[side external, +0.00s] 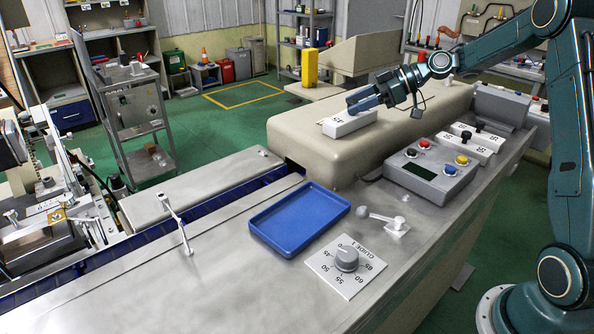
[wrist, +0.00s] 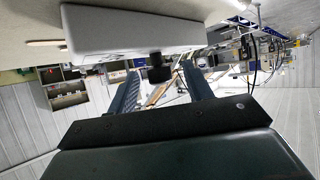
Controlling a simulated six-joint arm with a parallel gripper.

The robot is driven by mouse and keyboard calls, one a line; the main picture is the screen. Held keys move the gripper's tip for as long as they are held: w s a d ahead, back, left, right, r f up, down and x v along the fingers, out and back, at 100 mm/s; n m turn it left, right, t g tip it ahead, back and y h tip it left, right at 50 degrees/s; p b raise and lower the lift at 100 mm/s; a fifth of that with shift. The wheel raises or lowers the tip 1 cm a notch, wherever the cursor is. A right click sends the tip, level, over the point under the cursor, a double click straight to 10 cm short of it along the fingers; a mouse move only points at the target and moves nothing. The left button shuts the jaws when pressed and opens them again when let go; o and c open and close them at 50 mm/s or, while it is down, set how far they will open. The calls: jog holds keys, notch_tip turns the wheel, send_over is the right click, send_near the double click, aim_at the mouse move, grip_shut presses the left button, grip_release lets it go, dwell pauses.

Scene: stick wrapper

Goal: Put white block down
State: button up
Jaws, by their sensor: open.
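The white block (side external: 350,122) with dark lettering sits on top of the beige machine cover (side external: 300,133), close to its front edge. My gripper (side external: 356,104) is just above and behind the block in the side view, reaching in from the right. In the wrist view the block (wrist: 130,30) spans the top, and its black knob (wrist: 160,75) shows between my two spread fingers (wrist: 159,68). The fingers look open, with gaps beside the knob. The fingers hide part of the block's top in the side view.
A grey control box (side external: 432,172) with coloured buttons and two white blocks with black knobs (side external: 470,142) stand to the right. A blue tray (side external: 299,220) and a white dial plate (side external: 346,266) lie in front. A yellow post (side external: 309,68) stands behind.

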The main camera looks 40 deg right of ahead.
jog(key=shift+w+a+f, duration=0.35)
jog(key=shift+w+a, duration=0.1)
grip_shut()
dwell(0.3)
jog(key=shift+r, duration=0.2)
notch_tip(320, 180, up, 20)
jog(key=shift+f, duration=0.2)
dwell(0.5)
dwell(0.5)
jog(key=shift+r, duration=0.1)
